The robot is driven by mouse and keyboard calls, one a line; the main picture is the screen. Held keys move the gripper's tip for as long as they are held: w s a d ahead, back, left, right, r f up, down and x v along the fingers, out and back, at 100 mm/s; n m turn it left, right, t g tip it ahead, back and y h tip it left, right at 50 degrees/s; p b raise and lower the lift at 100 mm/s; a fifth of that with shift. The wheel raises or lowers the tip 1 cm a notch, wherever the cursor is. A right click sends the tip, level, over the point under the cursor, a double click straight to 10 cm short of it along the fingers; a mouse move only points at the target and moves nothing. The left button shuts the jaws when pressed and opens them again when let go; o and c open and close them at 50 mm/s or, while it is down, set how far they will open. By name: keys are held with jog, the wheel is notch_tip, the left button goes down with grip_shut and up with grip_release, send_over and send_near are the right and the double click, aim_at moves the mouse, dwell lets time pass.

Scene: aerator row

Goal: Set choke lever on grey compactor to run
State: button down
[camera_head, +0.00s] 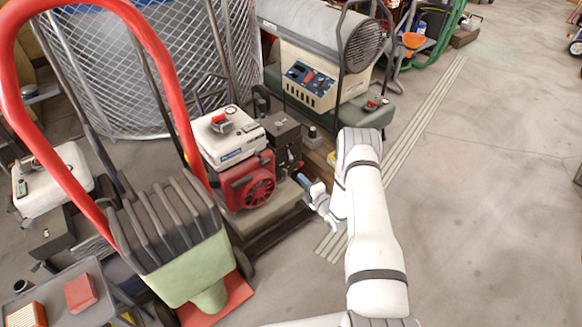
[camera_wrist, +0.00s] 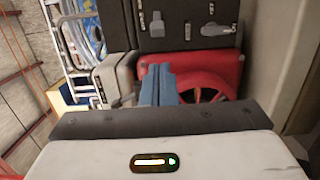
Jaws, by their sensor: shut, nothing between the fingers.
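My gripper (camera_head: 304,181) is shut and empty, its blue fingertips beside a small engine with a white tank (camera_head: 228,137) and a red fan housing (camera_head: 248,184). In the wrist view the shut blue fingers (camera_wrist: 158,85) point at the red housing (camera_wrist: 209,72) and a dark panel (camera_wrist: 185,14). The panel carries a light grey lever (camera_wrist: 215,30) and a small upright fitting (camera_wrist: 157,26). I cannot tell which is the choke lever or how it is set. The fingers appear just short of the panel; contact cannot be told. I cannot confirm that this machine is the grey compactor.
A machine with red hoop handles and a pale green body (camera_head: 191,267) stands at front left. A grey tray (camera_head: 70,292) lies at lower left. A cylindrical heater (camera_head: 322,69) is behind the engine, a mesh cage (camera_head: 115,75) at back left.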

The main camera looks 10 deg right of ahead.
aim_at(290, 155)
jog(key=b+x, duration=0.2)
jog(key=x, duration=0.8)
jog(key=shift+b, duration=0.3)
jog(key=shift+d, duration=0.1)
jog(key=shift+n, duration=0.3)
jog(key=shift+d+n+g+y+b, duration=0.2)
jog(key=shift+n+g+y+b, duration=0.25)
jog(key=shift+y, duration=0.35)
